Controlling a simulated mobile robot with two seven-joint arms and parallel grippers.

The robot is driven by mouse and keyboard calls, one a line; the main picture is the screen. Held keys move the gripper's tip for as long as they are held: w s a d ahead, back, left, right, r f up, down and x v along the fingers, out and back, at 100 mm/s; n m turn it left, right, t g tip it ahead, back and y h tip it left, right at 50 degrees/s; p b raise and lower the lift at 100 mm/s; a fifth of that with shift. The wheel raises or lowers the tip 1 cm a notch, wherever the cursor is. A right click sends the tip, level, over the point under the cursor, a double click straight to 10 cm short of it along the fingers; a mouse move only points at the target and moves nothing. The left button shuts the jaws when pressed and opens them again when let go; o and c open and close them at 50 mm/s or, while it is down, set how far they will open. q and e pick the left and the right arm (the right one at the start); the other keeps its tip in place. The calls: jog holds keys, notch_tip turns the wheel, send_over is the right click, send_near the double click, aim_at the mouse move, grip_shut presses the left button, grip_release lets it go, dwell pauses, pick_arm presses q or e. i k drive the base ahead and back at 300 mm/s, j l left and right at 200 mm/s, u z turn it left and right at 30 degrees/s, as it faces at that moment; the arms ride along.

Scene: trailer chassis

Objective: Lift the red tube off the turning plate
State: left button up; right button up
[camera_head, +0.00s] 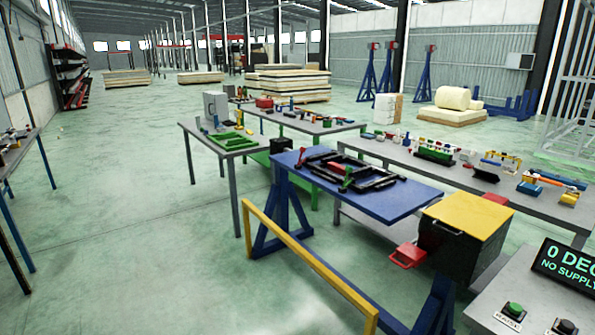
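A blue plate (396,202) on blue supports stands right of centre, with a black frame (375,182) lying on it. It may be the turning plate, but I cannot tell. Small upright red and green parts stand at the frame's left side. Neither of my grippers is in view, and nothing is seen touching the red piece.
A yellow rail (300,258) runs along the near side of the blue plate. A black box with a yellow lid (468,213) stands at its right. A grey bench (470,170) with small parts runs behind. The green floor (130,230) at left is open.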

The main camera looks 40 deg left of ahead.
aim_at(335, 166)
jog(key=u, duration=1.1)
jog(key=i+j, duration=1.75)
jog(key=i, duration=0.2)
jog(key=k+j+u, duration=0.05)
jog(key=j, duration=0.05)
